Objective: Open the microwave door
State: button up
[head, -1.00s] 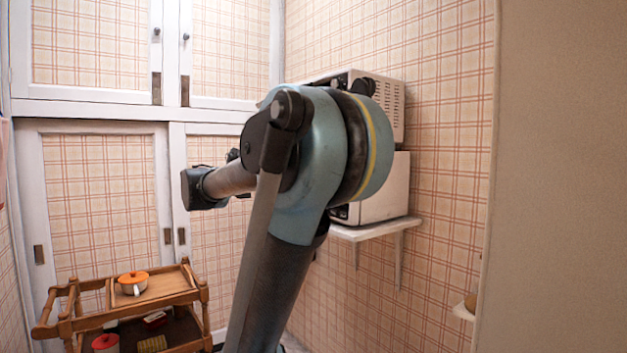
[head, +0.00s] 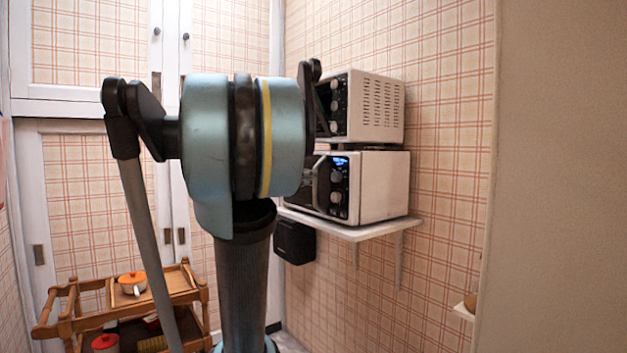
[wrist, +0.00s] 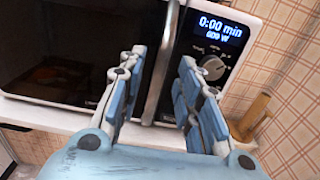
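Two white microwaves are stacked on a wall shelf in the head view. The lower microwave (head: 385,187) has a lit blue display; the wrist view shows its dark door (wrist: 60,60), shut as far as I can see, its display (wrist: 220,32) and a round knob (wrist: 213,68). A silver vertical handle (wrist: 165,55) runs along the door's right edge. My gripper (wrist: 158,66) is open, with the handle appearing between its two blue fingers. I cannot tell whether the fingers touch it. In the head view my arm hides the gripper and most of the door.
The upper microwave (head: 375,107) stands directly above the lower one. The white shelf (head: 350,232) juts from the plaid wall. A wooden trolley (head: 68,327) with pots stands at lower left. A wooden object (wrist: 250,116) shows right of the microwave. A beige wall edge (head: 560,170) is at right.

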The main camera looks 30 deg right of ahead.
jog(key=shift+w+d, duration=0.1)
jog(key=shift+d, duration=2)
grip_shut()
